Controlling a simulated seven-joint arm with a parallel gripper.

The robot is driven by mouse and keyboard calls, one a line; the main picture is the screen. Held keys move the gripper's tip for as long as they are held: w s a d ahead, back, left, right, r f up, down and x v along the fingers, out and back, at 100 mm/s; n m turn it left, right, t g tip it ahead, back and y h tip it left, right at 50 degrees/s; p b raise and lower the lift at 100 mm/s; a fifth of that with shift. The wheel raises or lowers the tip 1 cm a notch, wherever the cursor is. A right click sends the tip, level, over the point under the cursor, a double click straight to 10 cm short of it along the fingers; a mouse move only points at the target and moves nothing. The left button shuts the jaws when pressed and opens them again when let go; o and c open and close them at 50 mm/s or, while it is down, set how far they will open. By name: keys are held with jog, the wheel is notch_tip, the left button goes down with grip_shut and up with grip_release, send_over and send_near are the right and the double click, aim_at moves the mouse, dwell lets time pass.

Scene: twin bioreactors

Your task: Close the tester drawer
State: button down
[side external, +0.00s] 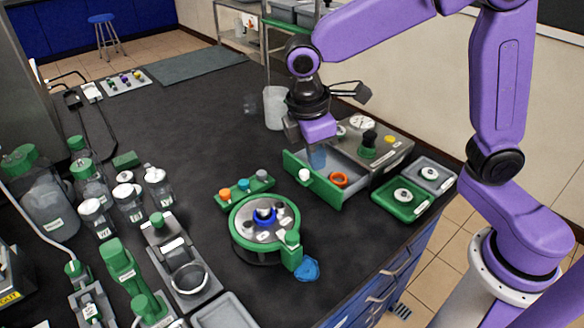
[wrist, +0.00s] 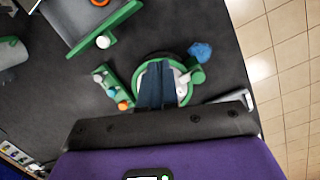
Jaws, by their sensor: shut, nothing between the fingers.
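The tester (side external: 385,150) is a grey metal box with a dial, a black knob and a yellow button on top. Its drawer (side external: 325,190) is pulled out, with a green front and a round white knob (side external: 305,174). An orange ring (side external: 339,179) lies in the drawer. My gripper (side external: 316,165) is shut and empty, fingers pointing down, and overlaps the open drawer in the side view; its height above it is hard to tell. In the wrist view the shut fingers (wrist: 160,68) appear over the round device, with the drawer front (wrist: 105,29) and knob (wrist: 103,42) at upper left.
A round green-rimmed device (side external: 265,222) stands in front of the drawer, with a blue item (side external: 306,269) beside it. A small green rack (side external: 244,190) with coloured caps is to its left. Green and grey trays (side external: 400,205) sit right of the tester.

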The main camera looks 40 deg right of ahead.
jog(key=w+a+f+g+h, duration=0.1)
jog(key=w+f, duration=0.1)
jog(key=w, duration=0.5)
jog(key=w+a+f+h, duration=0.1)
jog(key=w+a+f, duration=0.1)
jog(key=w, duration=0.5)
send_over(299, 181)
jog(key=a, duration=0.3)
jog(key=shift+n, duration=0.3)
jog(key=f, duration=0.6)
jog(key=w+f, duration=0.1)
jog(key=f, duration=0.2)
jog(key=shift+a+f, duration=0.1)
jog(key=shift+f, duration=0.3)
jog(key=shift+s+d, duration=0.3)
jog(key=shift+d, duration=0.3)
jog(key=d, duration=1.1)
jog(key=shift+d, duration=0.4)
jog(key=shift+a, duration=0.1)
